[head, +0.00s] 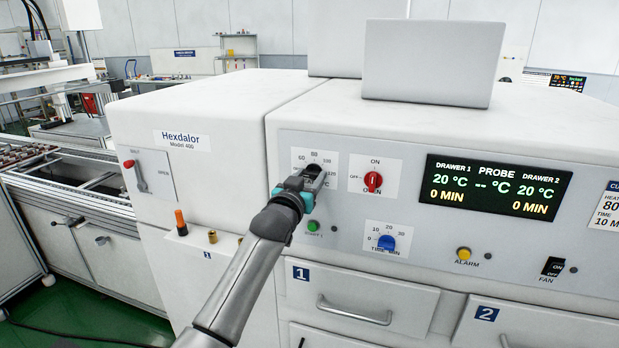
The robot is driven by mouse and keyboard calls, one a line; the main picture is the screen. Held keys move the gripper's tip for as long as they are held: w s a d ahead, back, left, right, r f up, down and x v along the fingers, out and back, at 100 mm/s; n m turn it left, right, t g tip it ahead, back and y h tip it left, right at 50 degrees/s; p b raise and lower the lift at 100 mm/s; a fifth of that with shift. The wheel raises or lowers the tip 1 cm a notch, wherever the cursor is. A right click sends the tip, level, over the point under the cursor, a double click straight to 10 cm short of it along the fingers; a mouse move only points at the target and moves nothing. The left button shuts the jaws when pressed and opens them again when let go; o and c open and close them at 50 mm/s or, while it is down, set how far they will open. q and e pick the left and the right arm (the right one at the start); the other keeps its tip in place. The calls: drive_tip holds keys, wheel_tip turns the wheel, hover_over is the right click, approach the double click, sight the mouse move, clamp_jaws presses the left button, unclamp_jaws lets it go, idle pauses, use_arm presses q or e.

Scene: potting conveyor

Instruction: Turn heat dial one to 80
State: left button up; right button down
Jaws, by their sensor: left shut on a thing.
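Heat dial one sits on the upper left of the grey control panel (420,153). Its white scale plate (328,157) shows marks such as 60, 80, 100 and 120. My left gripper (311,176) reaches in from the lower left and is shut on the dial's knob. The gripper hides most of the knob and the lower part of the scale, so I cannot tell the setting. The display (496,187) reads 20 °C and 0 MIN for drawer 1 and drawer 2, and dashes for the probe. My right gripper is not in view.
Close by are the red oven switch (373,181), the blue time dial (387,243), a green button (313,226) and the yellow alarm button (464,253). Drawer 1's handle (354,311) juts out below. An orange-topped peg (181,222) stands on the left ledge.

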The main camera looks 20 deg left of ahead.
use_arm(q)
drive_tip(key=shift+m, duration=0.3)
clamp_jaws()
drive_tip(key=m+p, duration=0.1)
drive_tip(key=m, duration=0.2)
drive_tip(key=shift+r+p, duration=0.1)
drive_tip(key=shift+p, duration=0.25)
drive_tip(key=m+p, duration=0.1)
drive_tip(key=m, duration=0.3)
drive_tip(key=m+p, duration=0.1)
drive_tip(key=m, duration=0.9)
drive_tip(key=shift+p, duration=0.3)
drive_tip(key=o, duration=1.3)
unclamp_jaws()
